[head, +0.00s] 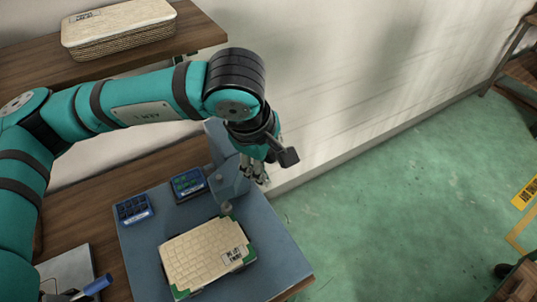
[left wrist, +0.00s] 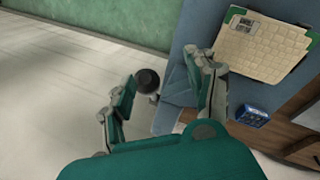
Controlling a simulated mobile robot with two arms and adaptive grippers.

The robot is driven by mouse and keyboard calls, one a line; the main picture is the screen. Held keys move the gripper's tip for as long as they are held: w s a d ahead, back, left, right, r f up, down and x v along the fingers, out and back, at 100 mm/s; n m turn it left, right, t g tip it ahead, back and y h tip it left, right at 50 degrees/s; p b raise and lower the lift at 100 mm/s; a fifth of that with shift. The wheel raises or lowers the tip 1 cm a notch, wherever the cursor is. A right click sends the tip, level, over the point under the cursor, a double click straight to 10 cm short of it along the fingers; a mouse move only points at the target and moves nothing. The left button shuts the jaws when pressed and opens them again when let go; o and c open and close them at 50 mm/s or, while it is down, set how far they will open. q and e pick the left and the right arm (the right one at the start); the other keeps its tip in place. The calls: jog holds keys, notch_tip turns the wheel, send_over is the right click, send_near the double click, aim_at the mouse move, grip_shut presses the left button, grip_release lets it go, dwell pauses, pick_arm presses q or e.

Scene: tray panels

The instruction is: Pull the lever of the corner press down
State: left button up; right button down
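The corner press is blue-grey, with its upright (head: 228,178) at the back of a flat base plate (head: 145,252) in the head view. A woven cream panel (head: 205,254) with green corners lies on the base under the press. My left gripper (head: 255,172) points down beside the upright. In the left wrist view my left gripper (left wrist: 162,75) is open, its fingers well apart. The lever's round black knob (left wrist: 148,80) shows between the fingers, nearer the left one; I cannot tell whether they touch. In the head view the knob is not clearly visible. My right gripper is not in view.
Two small blue bins (head: 134,209) (head: 188,184) stand on the base plate, left of the upright. A woven basket (head: 118,28) sits on the wooden shelf behind my left arm. A blue-handled item (head: 97,286) lies front left. Green floor at right is open.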

pick_arm(q)
jog(key=s+r+p, duration=0.3)
jog(key=s+r, duration=0.3)
jog(key=r, duration=0.4)
dwell(0.8)
jog(key=shift+r+b, duration=0.1)
jog(key=shift+b, duration=0.25)
dwell(0.3)
jog(key=v, duration=1.2)
